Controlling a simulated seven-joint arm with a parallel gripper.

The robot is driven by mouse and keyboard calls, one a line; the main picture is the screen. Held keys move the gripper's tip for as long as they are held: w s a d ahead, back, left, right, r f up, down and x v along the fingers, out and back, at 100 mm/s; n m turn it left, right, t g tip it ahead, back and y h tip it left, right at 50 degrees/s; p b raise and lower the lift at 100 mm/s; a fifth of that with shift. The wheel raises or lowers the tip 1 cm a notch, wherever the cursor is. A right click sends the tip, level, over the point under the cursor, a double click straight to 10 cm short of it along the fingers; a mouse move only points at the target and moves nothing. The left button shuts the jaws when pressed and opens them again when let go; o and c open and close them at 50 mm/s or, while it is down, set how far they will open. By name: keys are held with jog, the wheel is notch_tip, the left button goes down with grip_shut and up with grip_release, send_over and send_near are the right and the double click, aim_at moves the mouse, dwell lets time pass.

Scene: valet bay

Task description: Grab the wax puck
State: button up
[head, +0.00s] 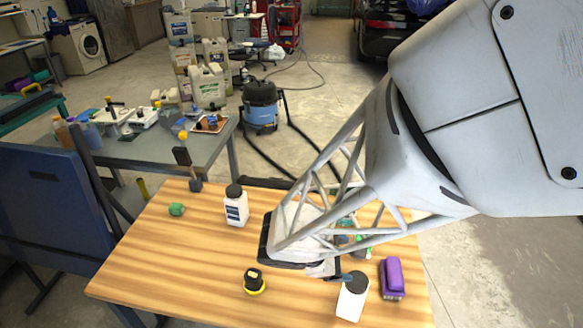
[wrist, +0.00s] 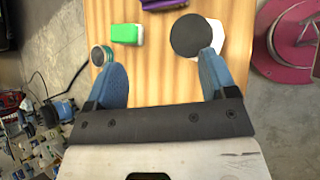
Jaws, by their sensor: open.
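In the head view my gripper (head: 332,272) is right of the puck and above the table, partly hidden by my arm. Its right finger in the wrist view overlaps a black-capped white bottle (wrist: 192,36); the bottle also shows in the head view (head: 352,299).
A purple brush (head: 392,279) lies near the table's right edge. A green-and-white block (wrist: 126,34) and a round tin (wrist: 101,55) are near the fingers. Another white bottle (head: 236,208) and a green item (head: 176,209) stand farther left. The table's front left is clear.

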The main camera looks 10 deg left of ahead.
jog(key=a+f+n+t+y, duration=0.1)
jog(key=a+f+n+t, duration=0.4)
jog(key=a+f+n, duration=0.55)
jog(key=n+t+y, duration=0.4)
jog(key=n+y, duration=0.1)
send_near(250, 280)
jog(key=x, duration=0.4)
jog(key=shift+w+a, duration=0.15)
jog(key=shift+a, duration=0.1)
jog(key=shift+w, duration=0.1)
jog(key=shift+x, duration=1.2)
jog(key=shift+d, duration=0.1)
jog(key=shift+x, duration=2.6)
jog(key=shift+d, duration=0.2)
jog(key=c, duration=1)
